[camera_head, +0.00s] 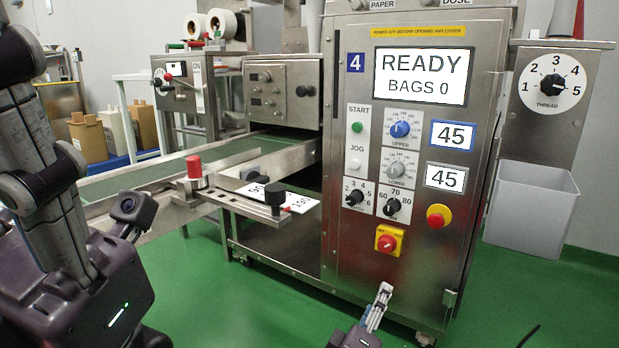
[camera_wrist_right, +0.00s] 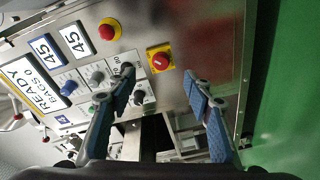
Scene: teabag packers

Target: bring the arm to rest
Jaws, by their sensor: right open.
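My right gripper (camera_head: 383,292) shows at the bottom of the head view, low in front of the steel packing machine (camera_head: 300,208). In the right wrist view its two blue-padded fingers (camera_wrist_right: 159,76) are spread apart with nothing between them. Beyond them, the machine's panel appears tilted, with the red-and-yellow rotary switch (camera_wrist_right: 160,57) and the red stop button (camera_wrist_right: 109,30). The fingers look apart from the panel, though the exact gap cannot be told. My left arm (camera_head: 60,200) fills the left of the head view; its gripper fingers are not visible.
The panel screen (camera_head: 424,76) reads READY, BAGS 0, and both blue- and white-framed displays read 45. A conveyor (camera_head: 120,182) runs left. A grey bin (camera_head: 530,205) hangs at right beneath the THREAD dial (camera_head: 552,83). Green floor (camera_head: 240,310) is clear in front.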

